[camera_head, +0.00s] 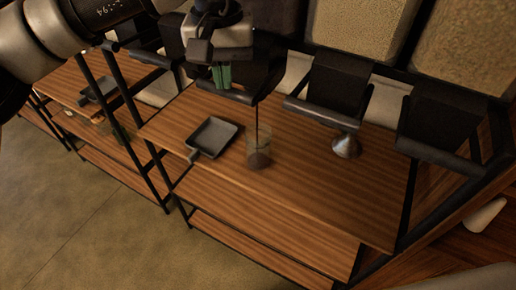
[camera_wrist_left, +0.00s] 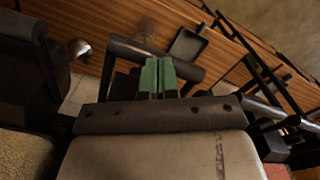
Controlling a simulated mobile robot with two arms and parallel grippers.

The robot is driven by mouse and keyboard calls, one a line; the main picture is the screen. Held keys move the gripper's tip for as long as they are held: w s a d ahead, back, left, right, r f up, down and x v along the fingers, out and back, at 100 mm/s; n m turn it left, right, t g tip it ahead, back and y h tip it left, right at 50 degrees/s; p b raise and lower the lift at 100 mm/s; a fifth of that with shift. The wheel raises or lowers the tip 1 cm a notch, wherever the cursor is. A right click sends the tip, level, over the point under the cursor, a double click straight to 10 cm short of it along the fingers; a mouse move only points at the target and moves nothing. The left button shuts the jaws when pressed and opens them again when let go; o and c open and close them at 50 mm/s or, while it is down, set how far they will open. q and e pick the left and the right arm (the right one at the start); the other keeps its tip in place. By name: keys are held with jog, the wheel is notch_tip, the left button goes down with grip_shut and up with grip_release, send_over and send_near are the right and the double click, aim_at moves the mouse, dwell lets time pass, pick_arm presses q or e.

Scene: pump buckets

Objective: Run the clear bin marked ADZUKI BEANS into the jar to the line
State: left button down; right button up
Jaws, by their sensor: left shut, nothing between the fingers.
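My left gripper (camera_head: 222,76) is shut and empty, its green fingertips against or just over the black spout (camera_head: 262,84) of a dispenser; contact is unclear. The fingertips also show in the left wrist view (camera_wrist_left: 157,77), by the spout's bar (camera_wrist_left: 190,70). A thin dark stream (camera_head: 257,118) falls from the spout into the clear jar (camera_head: 259,146). The jar stands upright on the wooden shelf, with dark contents in its lower part. The fill line cannot be made out. A dark-filled bin (camera_head: 276,15) is above the spout; no label is readable. My right gripper is out of view.
A dark square pan (camera_head: 212,137) lies left of the jar on the shelf (camera_head: 310,184). A metal cone-shaped piece (camera_head: 346,146) stands to the right. Tan-filled bins (camera_head: 366,24) with black spouts (camera_head: 335,88) line the back. Black rack posts (camera_head: 126,105) stand at left.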

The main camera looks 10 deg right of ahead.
pick_arm(q)
jog(key=shift+f+b, duration=0.3)
jog(key=shift+f, duration=0.15)
jog(key=shift+w+f+b, duration=0.1)
jog(key=shift+f+b, duration=0.2)
jog(key=shift+f, duration=0.1)
jog(key=shift+d+f, duration=0.1)
dwell(0.4)
dwell(4.0)
notch_tip(320, 180, up, 8)
jog(key=p, duration=0.5)
jog(key=shift+f, duration=0.2)
